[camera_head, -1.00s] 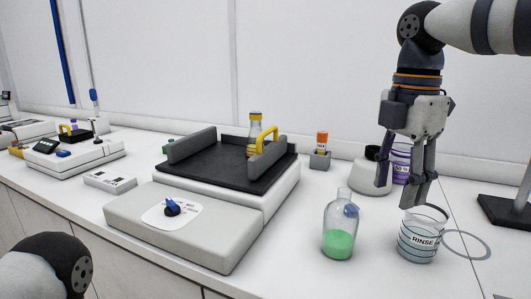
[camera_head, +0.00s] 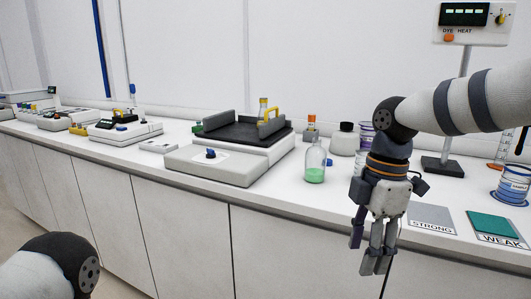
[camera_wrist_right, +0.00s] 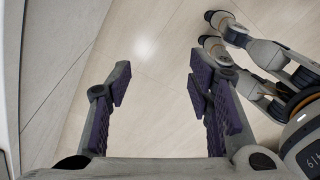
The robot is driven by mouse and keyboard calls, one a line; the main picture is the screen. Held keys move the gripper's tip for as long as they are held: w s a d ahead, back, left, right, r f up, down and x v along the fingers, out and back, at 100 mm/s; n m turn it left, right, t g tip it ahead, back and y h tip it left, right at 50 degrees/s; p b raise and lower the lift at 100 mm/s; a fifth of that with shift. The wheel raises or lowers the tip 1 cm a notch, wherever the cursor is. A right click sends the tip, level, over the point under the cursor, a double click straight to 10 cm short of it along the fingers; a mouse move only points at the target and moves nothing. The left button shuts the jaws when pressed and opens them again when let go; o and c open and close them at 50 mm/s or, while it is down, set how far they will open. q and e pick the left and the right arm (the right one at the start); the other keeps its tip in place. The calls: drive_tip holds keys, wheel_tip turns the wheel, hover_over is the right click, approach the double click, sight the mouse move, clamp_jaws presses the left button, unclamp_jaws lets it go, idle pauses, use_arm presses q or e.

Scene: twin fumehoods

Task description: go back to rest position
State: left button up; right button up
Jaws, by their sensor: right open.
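My right gripper (camera_head: 374,258) hangs fingers-down in front of the bench's front edge in the head view. In the right wrist view my right gripper (camera_wrist_right: 158,92) is open and empty, with its two padded fingers apart over bare floor. My left arm shows only as a rounded link at the lower left of the head view; my left gripper is out of that view. I cannot tell whether the arm parts at the right of the wrist view include it.
The white bench (camera_head: 270,203) carries a shaker (camera_head: 225,167), a flask with green liquid (camera_head: 314,172), a STRONG mat (camera_head: 430,214), a WEAK mat (camera_head: 492,226) and a striped beaker (camera_head: 514,184). A DYE HEAT panel (camera_head: 473,20) stands at the back right. Floor in front is clear.

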drive_tip(key=s+a+f+m+g+y, duration=0.1)
drive_tip(key=s+a+f+m, duration=0.1)
drive_tip(key=f, duration=0.5)
drive_tip(key=s+a+f+m, duration=0.1)
drive_tip(key=s+f, duration=0.1)
drive_tip(key=f, duration=0.5)
drive_tip(key=s+a+f+m+g+y, duration=0.1)
drive_tip(key=s+f+m, duration=0.7)
drive_tip(key=s+f, duration=0.75)
drive_tip(key=s+d+f+m+h, duration=0.1)
drive_tip(key=s+d+m, duration=0.3)
drive_tip(key=s, duration=0.5)
drive_tip(key=s+d+f+m+h, duration=0.1)
drive_tip(key=s+d+m+h, duration=0.1)
drive_tip(key=s+d+m, duration=0.3)
drive_tip(key=s, duration=0.4)
drive_tip(key=shift+s+d+f, duration=0.15)
drive_tip(key=shift+s, duration=0.2)
